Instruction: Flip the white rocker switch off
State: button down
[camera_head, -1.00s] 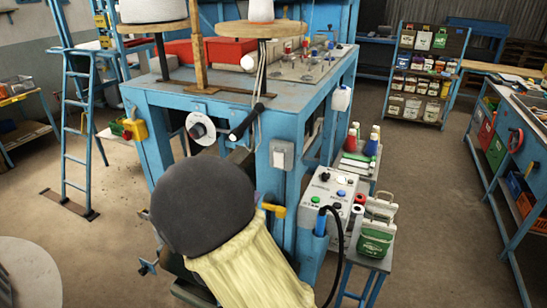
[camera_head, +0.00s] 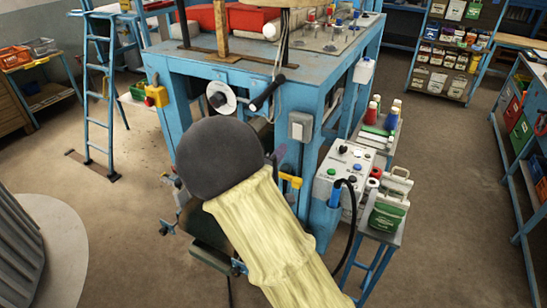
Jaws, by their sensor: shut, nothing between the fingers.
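A pale grey-white switch box (camera_head: 300,127) with a light front plate is fixed to the front corner leg of the blue machine (camera_head: 240,72). It looks like the rocker switch, but it is too small to tell which way the rocker is tipped. A dark rounded end with a pale yellow sleeve, probably my arm, fills the middle foreground, left of and below the switch. The switch is not covered by it. I cannot make out my gripper; it is probably hidden behind the dark end.
A yellow handle (camera_head: 290,180) sticks out below the switch. A grey control box (camera_head: 345,166) with coloured buttons and a black cable stands to the right, beside a green-and-white container (camera_head: 388,212). A blue ladder (camera_head: 97,95) stands at left. Open floor lies at far right.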

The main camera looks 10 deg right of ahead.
aim_at(296, 128)
jog(key=p+x, duration=0.3)
jog(key=x, duration=0.4)
jog(key=shift+r, duration=0.15)
jog(key=shift+w+d, duration=0.25)
jog(key=shift+w, duration=0.2)
jog(key=shift+a+p, duration=0.1)
jog(key=shift+p, duration=0.3)
